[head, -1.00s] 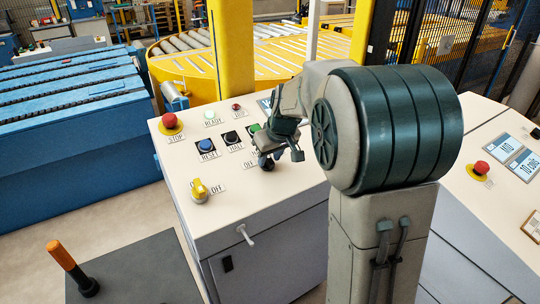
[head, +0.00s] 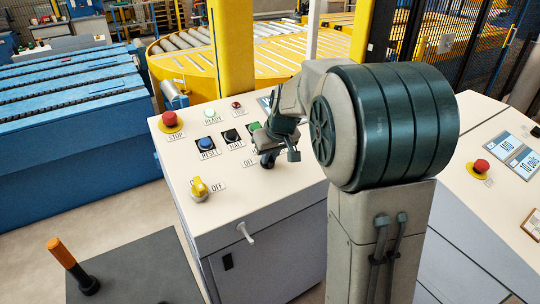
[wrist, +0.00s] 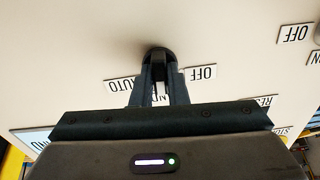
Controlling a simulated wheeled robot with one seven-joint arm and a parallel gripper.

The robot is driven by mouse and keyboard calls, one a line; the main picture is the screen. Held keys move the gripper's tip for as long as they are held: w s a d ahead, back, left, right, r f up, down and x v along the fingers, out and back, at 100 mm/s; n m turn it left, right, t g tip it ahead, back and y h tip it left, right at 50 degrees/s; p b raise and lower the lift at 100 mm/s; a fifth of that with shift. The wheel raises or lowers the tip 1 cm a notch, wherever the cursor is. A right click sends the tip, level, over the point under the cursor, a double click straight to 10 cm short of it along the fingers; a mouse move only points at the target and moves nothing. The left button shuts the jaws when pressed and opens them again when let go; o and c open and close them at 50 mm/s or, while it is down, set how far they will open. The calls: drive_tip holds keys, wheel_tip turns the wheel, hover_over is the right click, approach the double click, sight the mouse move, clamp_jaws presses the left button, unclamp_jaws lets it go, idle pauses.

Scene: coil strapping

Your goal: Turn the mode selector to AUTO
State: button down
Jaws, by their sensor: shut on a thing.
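The mode selector (wrist: 155,53) is a small black knob on the pale console top. It shows in the wrist view between my fingertips, and in the head view (head: 267,161) below my wrist. My gripper (wrist: 157,66) is shut on it, one finger on each side. In the wrist view, which is upside down, the AUTO label (wrist: 124,84) is left of the fingers and the OFF label (wrist: 201,73) is right of them. A middle label (wrist: 161,91) is partly hidden between the fingers. I cannot tell which position the knob points to.
The console front is clear near the knob.

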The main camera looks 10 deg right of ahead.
drive_tip(key=m, duration=1)
drive_tip(key=shift+m, duration=0.4)
idle(0.4)
drive_tip(key=c, duration=1.4)
unclamp_jaws()
drive_tip(key=shift+d, duration=0.1)
drive_tip(key=shift+c, duration=0.2)
drive_tip(key=shift+r, duration=0.1)
drive_tip(key=v, duration=1.3)
drive_tip(key=shift+s+r+b, duration=0.25)
drive_tip(key=shift+r+b, duration=0.1)
drive_tip(key=shift+b, duration=0.05)
